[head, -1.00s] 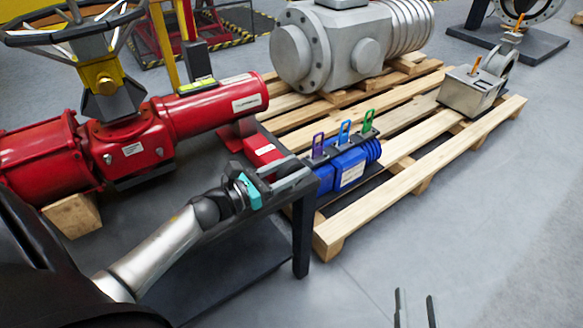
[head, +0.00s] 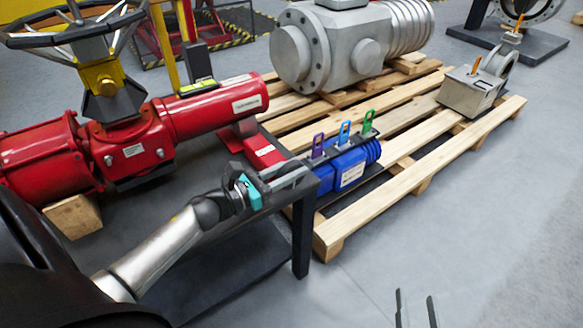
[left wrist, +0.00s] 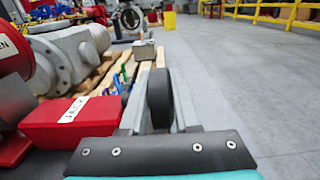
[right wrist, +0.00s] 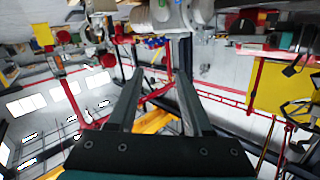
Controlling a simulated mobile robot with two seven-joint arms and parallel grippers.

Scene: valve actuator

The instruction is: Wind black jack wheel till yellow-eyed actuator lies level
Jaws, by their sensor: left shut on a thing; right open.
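The red actuator (head: 135,145) with a yellow bracket (head: 100,78) below its handwheel lies at the left in the head view. Its right end appears higher in the picture; I cannot tell whether it is level. A red jack (head: 262,148) stands by its right end and also shows in the left wrist view (left wrist: 72,122). My left gripper (head: 290,178) is shut on the black jack wheel (left wrist: 160,98), which stands edge-on between the fingers in the left wrist view. In the head view the wheel is mostly hidden. My right gripper (head: 415,305) is open and empty at the bottom.
A wooden pallet (head: 400,160) carries a grey valve body (head: 330,45) and a small grey block (head: 472,90). A blue part (head: 350,165) with purple, blue and green tags sits just beyond my left gripper. A wood block (head: 72,215) supports the actuator. Floor at right is clear.

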